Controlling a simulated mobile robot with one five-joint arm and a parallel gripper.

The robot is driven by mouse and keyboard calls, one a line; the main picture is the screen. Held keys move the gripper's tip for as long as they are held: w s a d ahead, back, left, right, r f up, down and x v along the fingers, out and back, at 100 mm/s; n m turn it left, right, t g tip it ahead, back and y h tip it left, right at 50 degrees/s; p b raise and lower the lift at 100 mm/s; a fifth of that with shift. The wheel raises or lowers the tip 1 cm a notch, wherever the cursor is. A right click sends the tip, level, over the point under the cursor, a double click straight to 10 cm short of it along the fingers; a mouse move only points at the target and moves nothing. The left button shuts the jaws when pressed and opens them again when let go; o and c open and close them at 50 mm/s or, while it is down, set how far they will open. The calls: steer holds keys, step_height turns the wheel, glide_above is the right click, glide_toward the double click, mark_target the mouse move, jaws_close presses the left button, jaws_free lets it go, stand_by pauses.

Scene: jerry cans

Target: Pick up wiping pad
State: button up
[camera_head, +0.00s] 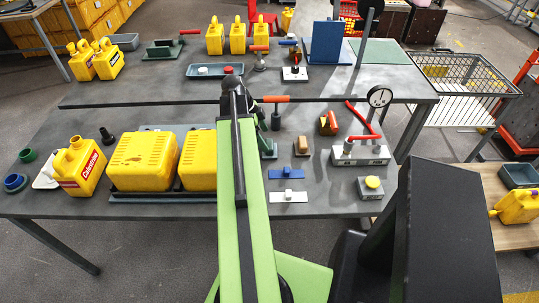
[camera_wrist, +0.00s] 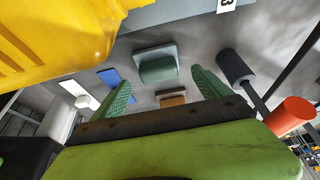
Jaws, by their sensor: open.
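A small tan-brown block (camera_head: 301,146), the likeliest wiping pad, lies on the grey table right of my arm in the head view. In the wrist view a brown block (camera_wrist: 172,98), apparently the same one, shows between the green fingers of my gripper (camera_wrist: 161,78). Its near part is hidden by the gripper body. The fingers are spread apart with nothing held, and I see no contact with the block.
A green block (camera_wrist: 156,63) lies beyond the fingers. A dial gauge (camera_head: 380,97) stands behind.

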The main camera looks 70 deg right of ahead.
mark_target(269, 144)
steer(key=b+x, duration=0.4)
steer(key=x, duration=0.1)
steer(key=shift+s+f+b, duration=0.1)
steer(key=shift+s+b, duration=0.1)
steer(key=shift+b, duration=0.2)
steer(key=c, duration=1.5)
